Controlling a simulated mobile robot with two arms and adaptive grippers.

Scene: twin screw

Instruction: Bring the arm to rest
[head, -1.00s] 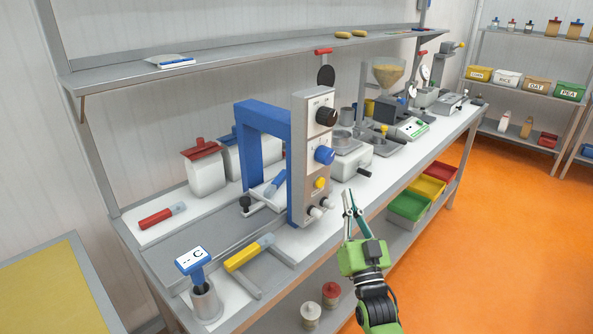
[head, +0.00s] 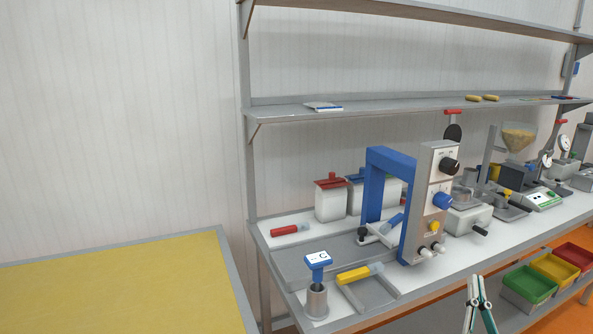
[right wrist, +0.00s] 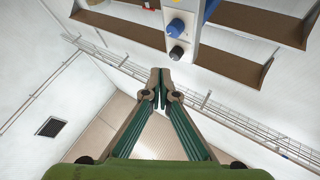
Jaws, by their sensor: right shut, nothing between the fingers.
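My right gripper (head: 478,290) shows at the lower right of the head view, in front of the bench edge, with its fingers pointing up. Its fingertips meet and hold nothing in the right wrist view (right wrist: 160,85). Most of the right arm is out of the head view. My left gripper is in neither view. The blue-framed machine (head: 376,185) with a grey knob panel (head: 438,190) stands on the bench behind the right gripper.
A blue-topped probe marked C (head: 318,262) stands in a metal cup (head: 316,302) at the bench front. A yellow-handled tool (head: 354,275) and a red-handled tool (head: 286,231) lie on the bench. Green, yellow and red bins (head: 528,283) sit below. A yellow-topped table (head: 120,285) is at left.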

